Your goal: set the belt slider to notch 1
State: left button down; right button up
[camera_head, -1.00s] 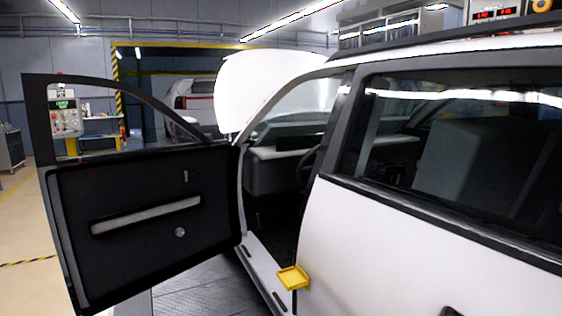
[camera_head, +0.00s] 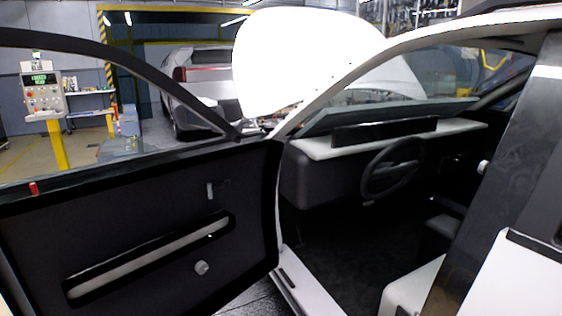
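The white car's front door (camera_head: 150,235) stands open and the cabin shows behind it. The dark door pillar (camera_head: 505,175) is at the right. A small pale knob (camera_head: 483,167) shows at the pillar's left edge; I cannot tell whether it is the belt slider. No notch marks can be read. Neither of my grippers is in view.
The steering wheel (camera_head: 392,168) and dashboard (camera_head: 400,138) are inside. A pale seat part (camera_head: 412,288) is low in the cabin. The raised white hood (camera_head: 300,60) is ahead. The open doorway between door and pillar is free.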

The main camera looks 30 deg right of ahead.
aim_at(482, 167)
jog(key=i+z, duration=0.5)
jog(key=i+j+z, duration=0.2)
jog(key=i+z, duration=0.25)
